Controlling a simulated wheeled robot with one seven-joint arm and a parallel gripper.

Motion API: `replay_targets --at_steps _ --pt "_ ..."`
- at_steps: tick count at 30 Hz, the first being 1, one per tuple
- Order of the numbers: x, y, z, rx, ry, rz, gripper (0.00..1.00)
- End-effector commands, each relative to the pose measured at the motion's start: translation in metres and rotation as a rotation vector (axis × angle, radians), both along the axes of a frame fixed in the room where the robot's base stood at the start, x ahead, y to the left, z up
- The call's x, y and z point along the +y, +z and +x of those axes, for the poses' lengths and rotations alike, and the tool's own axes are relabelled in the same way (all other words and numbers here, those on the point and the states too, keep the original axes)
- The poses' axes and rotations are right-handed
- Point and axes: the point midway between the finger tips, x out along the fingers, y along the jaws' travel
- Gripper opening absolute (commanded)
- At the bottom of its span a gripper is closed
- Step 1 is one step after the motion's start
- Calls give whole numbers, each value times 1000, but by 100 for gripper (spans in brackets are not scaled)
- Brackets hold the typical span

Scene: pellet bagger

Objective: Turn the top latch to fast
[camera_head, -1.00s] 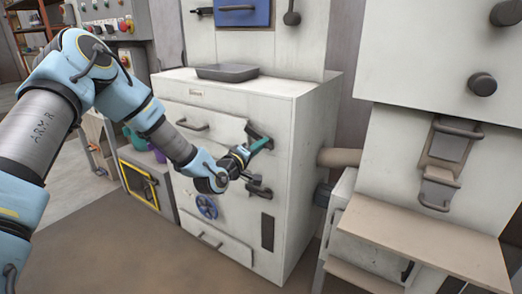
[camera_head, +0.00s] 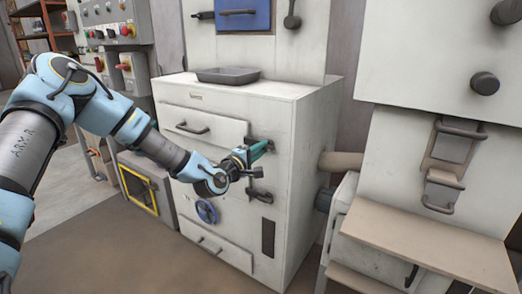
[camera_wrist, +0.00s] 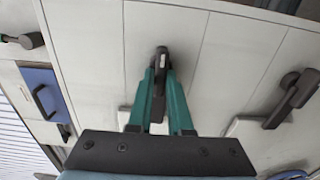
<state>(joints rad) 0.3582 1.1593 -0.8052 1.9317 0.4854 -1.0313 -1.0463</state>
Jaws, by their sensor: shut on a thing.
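The top latch (camera_wrist: 161,62) is a dark handle on the pale cabinet front, seen in the wrist view between the two green fingers of my gripper (camera_wrist: 162,98). The fingers sit on both sides of its lever, which runs down the wrist picture from its rounded end. In the head view, my gripper (camera_head: 259,151) is at the upper right of the white cabinet (camera_head: 285,190) and partly hides the top latch (camera_head: 253,141). A second, lower latch (camera_head: 260,195) is just below; it also shows at the right of the wrist view (camera_wrist: 290,100).
A drawer handle (camera_head: 192,128) is left of the top latch, and a blue handwheel (camera_head: 207,212) is lower on the cabinet. A grey tray (camera_head: 228,75) lies on top. A pipe (camera_head: 342,161) leaves the right side. A tan shelf (camera_head: 430,235) juts out at the right.

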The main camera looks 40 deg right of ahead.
Motion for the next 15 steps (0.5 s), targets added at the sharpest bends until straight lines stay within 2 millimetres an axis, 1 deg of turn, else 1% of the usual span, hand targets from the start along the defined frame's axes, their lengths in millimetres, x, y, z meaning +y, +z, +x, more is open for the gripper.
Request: replay_targets --at_steps 7,8,15 --pt "0 -1 0 2 1 1 0" --pt "0 -1 0 2 1 1 20" --pt "0 -1 0 0 0 1 47"
